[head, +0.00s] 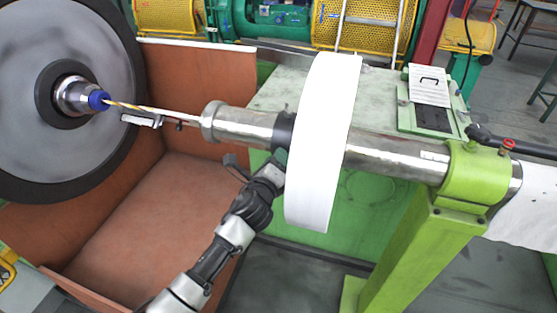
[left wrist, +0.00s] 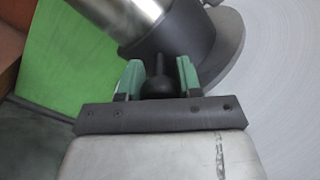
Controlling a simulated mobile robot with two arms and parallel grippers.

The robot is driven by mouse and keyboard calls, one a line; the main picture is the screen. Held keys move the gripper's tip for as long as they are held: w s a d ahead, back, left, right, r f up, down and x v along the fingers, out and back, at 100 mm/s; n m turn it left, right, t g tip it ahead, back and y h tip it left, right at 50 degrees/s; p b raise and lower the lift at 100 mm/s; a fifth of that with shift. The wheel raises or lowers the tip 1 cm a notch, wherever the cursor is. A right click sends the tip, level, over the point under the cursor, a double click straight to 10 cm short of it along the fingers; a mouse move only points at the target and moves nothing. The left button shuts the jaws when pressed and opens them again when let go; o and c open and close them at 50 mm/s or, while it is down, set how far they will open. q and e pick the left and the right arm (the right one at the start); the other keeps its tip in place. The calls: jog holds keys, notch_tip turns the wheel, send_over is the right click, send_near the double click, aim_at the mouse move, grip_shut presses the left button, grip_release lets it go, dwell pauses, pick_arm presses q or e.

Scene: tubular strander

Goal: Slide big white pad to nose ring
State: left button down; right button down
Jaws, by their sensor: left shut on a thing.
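The big white pad (head: 325,130) is a wide white disc around the steel shaft (head: 395,158). A black collar (head: 283,130) sits on the shaft against the pad's left side. The nose ring appears to be the steel ring (head: 211,121) at the shaft's left end, apart from the pad. My left gripper (head: 277,168) is below the collar, just left of the pad. In the left wrist view its green-padded fingers (left wrist: 158,78) are shut on a black knob (left wrist: 159,82) that sticks out of the collar (left wrist: 185,40). The pad's pale face (left wrist: 285,100) fills the right side there. My right gripper is not in view.
A green stand (head: 470,175) holds the shaft at the right. A large grey wheel (head: 60,90) with a blue-tipped spindle faces the shaft at the left. Orange-brown panels (head: 150,210) form an open bay below. Bare shaft lies between the collar and the ring.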

pick_arm(q)
jog(key=w+a, duration=0.1)
jog(key=a, duration=0.4)
jog(key=w+a, duration=0.2)
jog(key=a, duration=0.4)
jog(key=w+a+p, duration=0.1)
jog(key=w+a, duration=0.1)
jog(key=a, duration=0.4)
jog(key=shift+w+r, duration=0.1)
jog(key=shift+w, duration=0.15)
jog(key=c, duration=1)
grip_release()
jog(key=shift+c, duration=0.2)
jog(key=shift+o, duration=1.4)
jog(key=shift+a, duration=0.15)
jog(key=shift+s, duration=0.1)
